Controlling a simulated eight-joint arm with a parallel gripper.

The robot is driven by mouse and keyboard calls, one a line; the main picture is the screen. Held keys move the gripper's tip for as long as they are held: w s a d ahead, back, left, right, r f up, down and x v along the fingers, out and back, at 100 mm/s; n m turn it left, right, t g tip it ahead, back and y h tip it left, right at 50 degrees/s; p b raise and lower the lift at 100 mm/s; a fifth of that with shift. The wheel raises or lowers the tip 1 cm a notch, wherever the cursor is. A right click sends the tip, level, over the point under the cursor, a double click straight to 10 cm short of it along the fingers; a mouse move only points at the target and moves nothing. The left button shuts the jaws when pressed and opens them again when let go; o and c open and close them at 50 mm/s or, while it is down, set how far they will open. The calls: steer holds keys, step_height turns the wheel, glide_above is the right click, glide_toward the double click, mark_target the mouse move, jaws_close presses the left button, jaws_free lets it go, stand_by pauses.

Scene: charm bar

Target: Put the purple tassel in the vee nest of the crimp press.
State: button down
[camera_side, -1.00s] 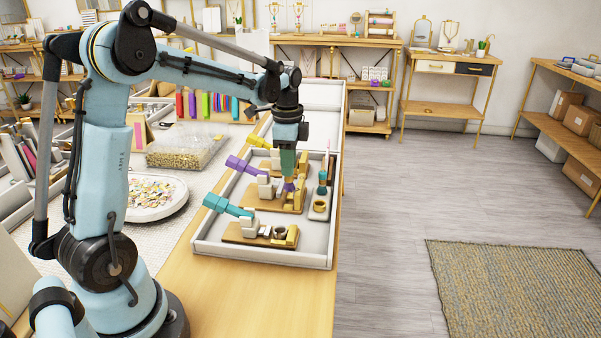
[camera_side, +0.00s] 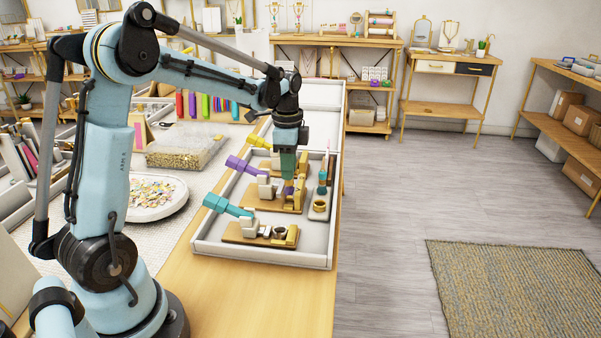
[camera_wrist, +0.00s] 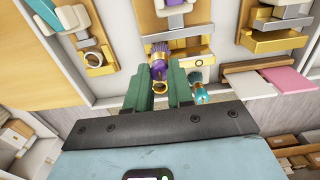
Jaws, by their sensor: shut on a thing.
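My gripper (camera_wrist: 169,88) has green fingers, shut on the purple tassel (camera_wrist: 158,62), which shows just beyond the fingertips in the wrist view. In the side view my gripper (camera_side: 288,174) points down over the front part of the middle crimp press (camera_side: 268,203), the one with the purple handle (camera_side: 241,166). The press's gold block (camera_wrist: 192,53) lies close beside the tassel in the wrist view, with dark purple over its top. The fingers and tassel hide much of the vee nest. I cannot tell whether the tassel touches it.
The teal-handled press (camera_side: 250,234) stands nearer and the yellow-handled press (camera_side: 259,142) farther in the same white tray (camera_side: 310,260). A teal tassel (camera_side: 322,184) stands in a narrow holder just right of my gripper. The tray has raised walls.

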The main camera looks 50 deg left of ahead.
steer(key=shift+f, duration=1.55)
stand_by(1.2)
steer(key=c, duration=0.9)
jaws_free()
steer(key=shift+r, duration=0.1)
step_height(320, 180, up, 12)
steer(key=s+d+f+n+t, duration=0.2)
steer(key=s+d+n+t, duration=0.1)
steer(key=d, duration=0.4)
steer(key=s+d+f+n+t, duration=0.3)
steer(key=s+d+n, duration=0.3)
steer(key=s+d, duration=0.2)
steer(key=shift+s+t, duration=0.3)
steer(key=shift+t, duration=0.3)
